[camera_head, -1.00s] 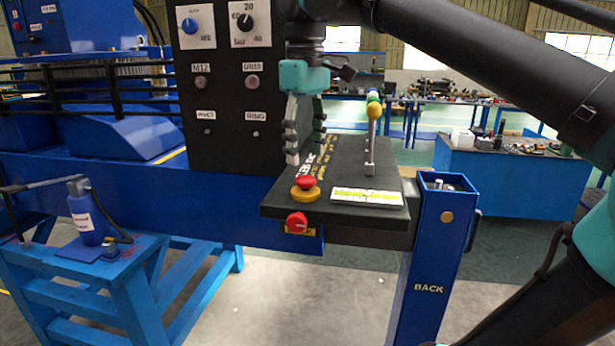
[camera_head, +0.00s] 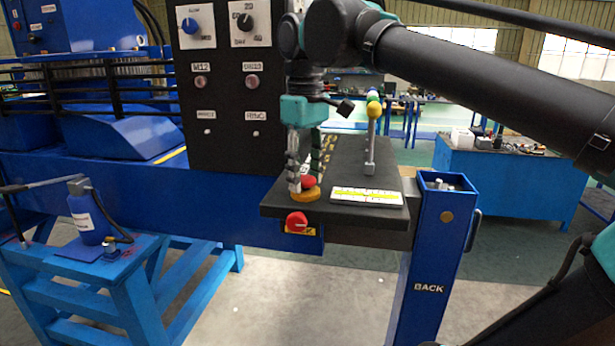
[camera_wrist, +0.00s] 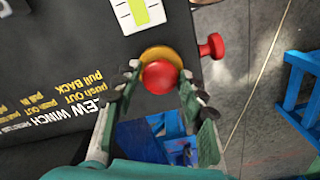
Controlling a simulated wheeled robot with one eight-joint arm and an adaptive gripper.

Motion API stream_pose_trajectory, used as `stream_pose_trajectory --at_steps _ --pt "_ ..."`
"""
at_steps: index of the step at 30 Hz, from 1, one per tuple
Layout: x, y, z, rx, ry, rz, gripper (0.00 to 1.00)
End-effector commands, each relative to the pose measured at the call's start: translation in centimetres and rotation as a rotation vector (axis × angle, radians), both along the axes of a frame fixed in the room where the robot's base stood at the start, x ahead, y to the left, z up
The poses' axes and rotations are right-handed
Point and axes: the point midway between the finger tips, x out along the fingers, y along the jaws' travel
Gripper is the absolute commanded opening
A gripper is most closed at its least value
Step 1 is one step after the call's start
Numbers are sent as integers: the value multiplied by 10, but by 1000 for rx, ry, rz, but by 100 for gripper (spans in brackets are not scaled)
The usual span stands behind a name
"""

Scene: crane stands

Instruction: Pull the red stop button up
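A red mushroom button (camera_head: 308,182) on an orange-yellow collar (camera_head: 306,195) sits on the black console top (camera_head: 350,155), near its front left corner. In the wrist view the red button (camera_wrist: 159,77) lies between the two fingertips. My gripper (camera_head: 304,178) points down over it, and part of the button is hidden behind a finger in the head view. In the wrist view my gripper (camera_wrist: 160,82) is open, one finger on each side of the button, with small gaps showing. A second red knob (camera_head: 297,221) sticks out of the console's front face.
A lever with a yellow knob (camera_head: 374,108) stands upright on the console behind the button. A white and yellow label plate (camera_head: 367,196) lies to its right. A tall black panel (camera_head: 225,110) with dials rises at the left. A blue post (camera_head: 432,260) stands at the right.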

Motion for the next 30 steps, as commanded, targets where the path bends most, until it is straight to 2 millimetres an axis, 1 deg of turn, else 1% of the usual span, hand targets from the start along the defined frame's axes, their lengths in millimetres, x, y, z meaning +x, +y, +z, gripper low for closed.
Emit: stream_pose_trajectory --at_steps 1,6,13,26,27,30 --pt "0 0 0 0 0 0 31" --pt "0 0 0 0 0 0 12" --pt "0 0 2 0 0 0 12" --pt "0 0 14 0 0 0 12" --pt "0 0 13 0 0 0 40" --pt "0 0 13 0 0 0 52"
